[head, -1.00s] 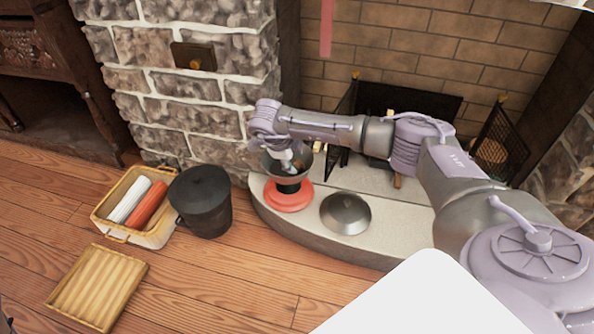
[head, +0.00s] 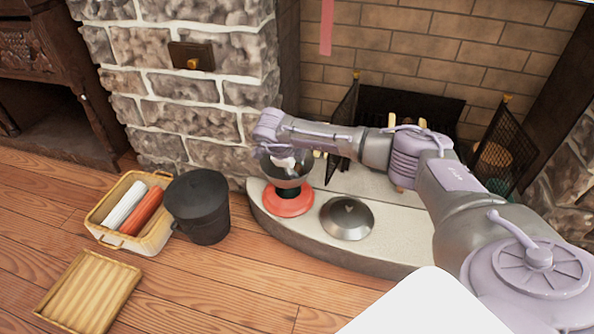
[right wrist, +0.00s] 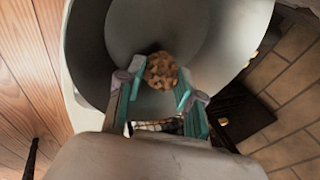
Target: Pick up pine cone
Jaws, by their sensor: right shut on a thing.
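The brown pine cone (right wrist: 161,71) shows in the right wrist view between the teal-lined fingers of my right gripper (right wrist: 156,86). The gripper is shut on it. Behind it is the pale inside of a grey bowl; I cannot tell whether the cone touches the bowl. In the head view my right gripper (head: 284,162) is at the mouth of the dark bowl (head: 288,179) on its round red base (head: 289,201). The cone cannot be made out there. My left gripper is not in view.
A grey domed lid (head: 347,219) lies on the pale hearth (head: 400,233), right of the red base. A black pot (head: 203,208) and a basket (head: 100,228) with white and red rolls stand on the wooden floor. A stone pillar (head: 185,110) rises behind.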

